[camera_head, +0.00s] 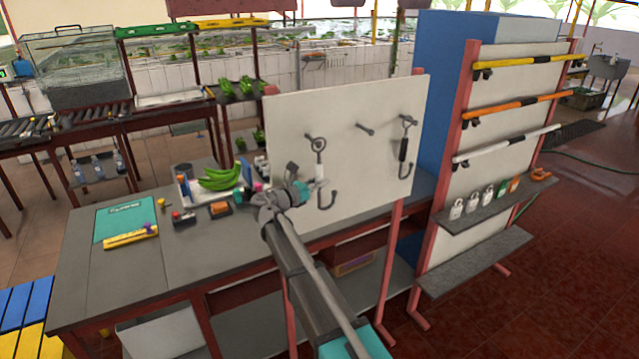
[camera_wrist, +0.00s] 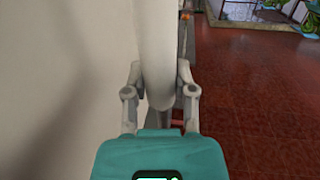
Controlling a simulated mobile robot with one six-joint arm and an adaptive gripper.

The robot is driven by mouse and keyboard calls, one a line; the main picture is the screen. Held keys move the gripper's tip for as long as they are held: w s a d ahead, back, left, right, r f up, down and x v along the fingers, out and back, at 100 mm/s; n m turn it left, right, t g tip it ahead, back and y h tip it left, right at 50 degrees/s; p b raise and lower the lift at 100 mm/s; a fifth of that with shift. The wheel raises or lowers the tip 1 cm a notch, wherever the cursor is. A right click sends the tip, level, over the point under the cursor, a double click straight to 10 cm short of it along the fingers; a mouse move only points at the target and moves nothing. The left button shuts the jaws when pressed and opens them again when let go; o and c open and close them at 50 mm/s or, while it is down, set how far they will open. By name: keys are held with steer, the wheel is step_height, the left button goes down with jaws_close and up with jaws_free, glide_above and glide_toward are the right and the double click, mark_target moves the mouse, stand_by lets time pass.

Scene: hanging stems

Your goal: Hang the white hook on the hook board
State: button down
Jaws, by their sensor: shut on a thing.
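The white hook (camera_head: 319,161) has a dark ring on top, a white handle and a bare metal hook below. It stands upright in front of the left part of the white hook board (camera_head: 345,180). Its ring is at a peg there; I cannot tell whether it is around the peg. My gripper (camera_head: 316,184) is shut on the white hook, low on its stem. In the wrist view my gripper (camera_wrist: 160,88) has a finger on each side of the pale handle (camera_wrist: 155,45). A black-handled hook (camera_head: 403,147) hangs at the board's right.
A bare peg (camera_head: 366,129) sticks out between the two hooks. The grey workbench (camera_head: 150,285) left of the board holds green bananas (camera_head: 220,179) and small items. A rack (camera_head: 505,130) with coloured bars and padlocks stands to the right. The red floor further right is clear.

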steer(key=shift+w+a, duration=0.45)
steer(key=shift+w, duration=0.2)
steer(key=shift+w+a, duration=0.45)
steer(key=shift+w, duration=0.15)
stand_by(1.5)
steer(key=shift+f+b, duration=0.4)
stand_by(0.7)
stand_by(0.4)
steer(key=shift+c, duration=1.8)
jaws_free()
